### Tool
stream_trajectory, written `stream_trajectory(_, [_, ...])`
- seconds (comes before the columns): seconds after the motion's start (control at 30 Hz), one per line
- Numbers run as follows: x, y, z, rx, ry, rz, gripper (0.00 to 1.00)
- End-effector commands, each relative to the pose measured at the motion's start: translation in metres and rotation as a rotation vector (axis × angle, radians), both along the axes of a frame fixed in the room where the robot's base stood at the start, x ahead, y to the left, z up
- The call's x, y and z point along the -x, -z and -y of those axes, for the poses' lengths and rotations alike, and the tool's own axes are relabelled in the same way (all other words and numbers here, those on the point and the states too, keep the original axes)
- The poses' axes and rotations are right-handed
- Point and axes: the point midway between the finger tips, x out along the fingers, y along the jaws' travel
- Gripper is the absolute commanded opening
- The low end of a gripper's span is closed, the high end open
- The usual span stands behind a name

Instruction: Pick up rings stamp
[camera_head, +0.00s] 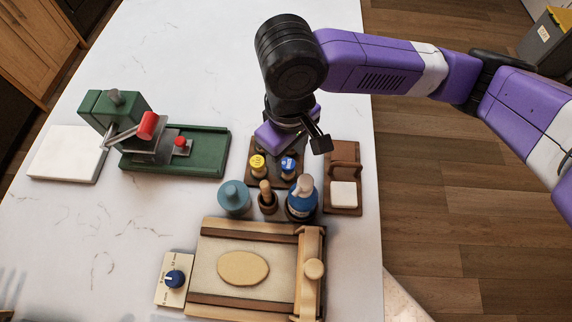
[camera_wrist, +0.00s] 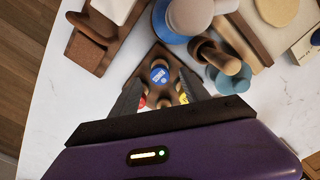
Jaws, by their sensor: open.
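A small brown stamp holder (camera_head: 274,180) stands on the counter under my gripper (camera_head: 280,148). A stamp with a yellow top (camera_head: 257,164) and one with a blue top (camera_head: 288,165) show at its front. In the wrist view the blue-topped stamp (camera_wrist: 159,72) is near my gripper's fingertips (camera_wrist: 160,88). Parts of a red top (camera_wrist: 143,102) and a yellow top (camera_wrist: 183,98) show between the fingers. My gripper is open and empty above the holder. The marks on the tops are too small to tell which is the rings stamp. The holder's back is partly hidden.
A blue bottle (camera_head: 301,203), a wooden-handled tool pot (camera_head: 267,198) and a teal jar (camera_head: 234,198) stand close in front. A wooden stand with a white block (camera_head: 343,194) is right. A slab roller (camera_head: 210,262) lies in front, a green press (camera_head: 205,150) left.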

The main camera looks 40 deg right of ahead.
Motion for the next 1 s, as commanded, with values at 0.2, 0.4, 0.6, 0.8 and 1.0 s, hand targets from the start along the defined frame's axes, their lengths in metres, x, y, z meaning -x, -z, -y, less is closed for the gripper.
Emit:
stream_trajectory(0.2, [-0.001, 0.029, 0.0, -0.001, 0.001, -0.002, 0.54])
stream_trajectory(0.4, [-0.001, 0.037, 0.0, 0.0, 0.001, 0.001, 0.54])
stream_trajectory(0.6, [-0.001, 0.037, 0.0, -0.001, 0.001, 0.001, 0.4])
stream_trajectory(0.8, [-0.001, 0.037, 0.0, -0.001, 0.001, 0.001, 0.01])
stream_trajectory(1.0, [-0.001, 0.036, 0.0, -0.001, 0.001, 0.001, 0.0])
